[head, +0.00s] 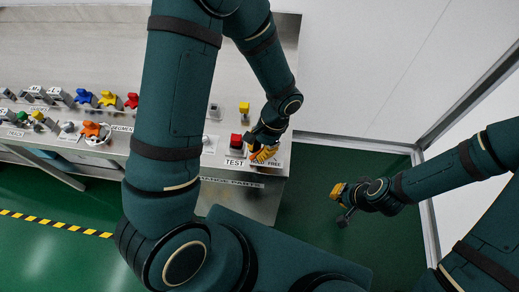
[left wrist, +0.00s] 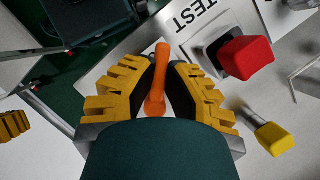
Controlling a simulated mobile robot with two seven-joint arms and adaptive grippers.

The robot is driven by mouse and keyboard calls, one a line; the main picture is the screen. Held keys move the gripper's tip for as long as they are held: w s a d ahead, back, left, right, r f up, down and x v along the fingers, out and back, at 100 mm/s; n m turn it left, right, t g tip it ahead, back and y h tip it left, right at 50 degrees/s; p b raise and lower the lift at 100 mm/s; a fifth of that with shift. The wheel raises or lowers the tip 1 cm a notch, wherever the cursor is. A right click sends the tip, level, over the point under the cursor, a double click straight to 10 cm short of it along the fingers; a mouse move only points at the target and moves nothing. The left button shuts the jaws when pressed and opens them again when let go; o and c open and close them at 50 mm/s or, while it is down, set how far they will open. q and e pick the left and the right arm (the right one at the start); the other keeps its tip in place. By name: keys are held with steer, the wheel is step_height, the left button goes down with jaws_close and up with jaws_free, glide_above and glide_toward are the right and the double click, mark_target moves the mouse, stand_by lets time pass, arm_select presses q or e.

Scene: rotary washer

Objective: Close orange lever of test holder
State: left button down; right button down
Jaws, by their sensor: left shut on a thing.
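The orange lever (left wrist: 156,82) of the test holder stands between the fingers of my left gripper (left wrist: 157,70) in the left wrist view. The yellow-padded fingers are shut on it, with its tip showing past them. In the head view my left gripper (head: 262,150) is at the TEST label (head: 234,162) on the table's right end, and it hides most of the lever and holder. My right gripper (head: 342,194) hangs over the green floor to the right of the table, away from everything. Its finger opening is too small to tell.
A red button (left wrist: 245,57) on a grey base and a yellow-topped post (left wrist: 274,138) stand close beside my left gripper. Several coloured parts, such as an orange one (head: 91,128) and a blue one (head: 86,97), stand further left. Free floor lies right of the table.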

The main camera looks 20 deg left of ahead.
arm_select(q)
steer(key=shift+s, duration=0.1)
steer(key=c, duration=1)
jaws_free()
steer(key=v, duration=1.2)
